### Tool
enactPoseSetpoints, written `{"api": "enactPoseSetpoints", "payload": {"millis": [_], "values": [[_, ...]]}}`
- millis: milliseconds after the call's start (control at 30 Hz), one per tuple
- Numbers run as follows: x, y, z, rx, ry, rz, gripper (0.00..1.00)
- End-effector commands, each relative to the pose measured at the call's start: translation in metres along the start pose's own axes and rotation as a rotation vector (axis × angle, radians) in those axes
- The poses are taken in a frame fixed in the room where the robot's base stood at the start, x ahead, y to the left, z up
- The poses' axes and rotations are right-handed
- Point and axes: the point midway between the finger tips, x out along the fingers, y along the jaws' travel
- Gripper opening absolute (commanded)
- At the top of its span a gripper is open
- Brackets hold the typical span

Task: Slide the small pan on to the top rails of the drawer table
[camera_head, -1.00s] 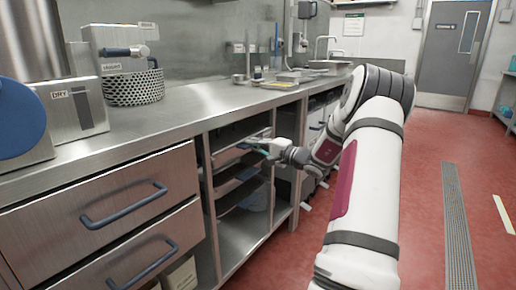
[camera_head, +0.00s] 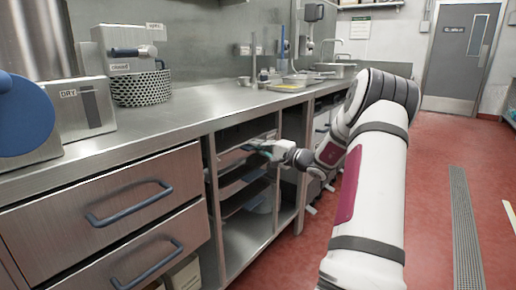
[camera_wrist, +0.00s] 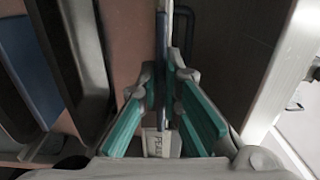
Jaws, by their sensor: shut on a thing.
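The small pan (camera_head: 232,158) shows as a thin flat edge in the upper part of the open bay of the drawer table (camera_head: 212,190). My gripper (camera_head: 264,149) is at the bay's open front, with its teal fingers shut on the pan's near edge. In the wrist view the pan (camera_wrist: 163,40) is a thin strip running away between the fingertips (camera_wrist: 164,85), with a small label near the palm. The pan lies at least partly inside the bay. Whether its sides touch the top rails is hidden.
Several other pans (camera_head: 242,182) lie on lower levels of the bay; dark pan edges (camera_wrist: 88,45) also show in the wrist view. Closed drawers (camera_head: 110,190) with blue handles are at left. The steel counter (camera_head: 180,113) overhangs the bay.

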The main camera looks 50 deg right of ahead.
Motion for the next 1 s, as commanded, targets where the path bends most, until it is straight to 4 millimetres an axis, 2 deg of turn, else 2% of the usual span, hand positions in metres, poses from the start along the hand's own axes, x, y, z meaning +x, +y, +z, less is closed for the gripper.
{"api": "enactPoseSetpoints", "payload": {"millis": [667,700,767,800,1000], "values": [[0.0031,-0.0025,0.0000,-0.004,-0.001,-0.009,0.00],[0.0032,-0.0025,0.0001,-0.004,-0.002,-0.009,0.13],[0.0031,-0.0022,0.0001,-0.004,-0.002,-0.008,0.27],[0.0031,-0.0018,0.0001,-0.004,-0.001,-0.007,0.30],[0.0026,0.0001,0.0000,-0.002,-0.001,-0.004,0.30]]}}
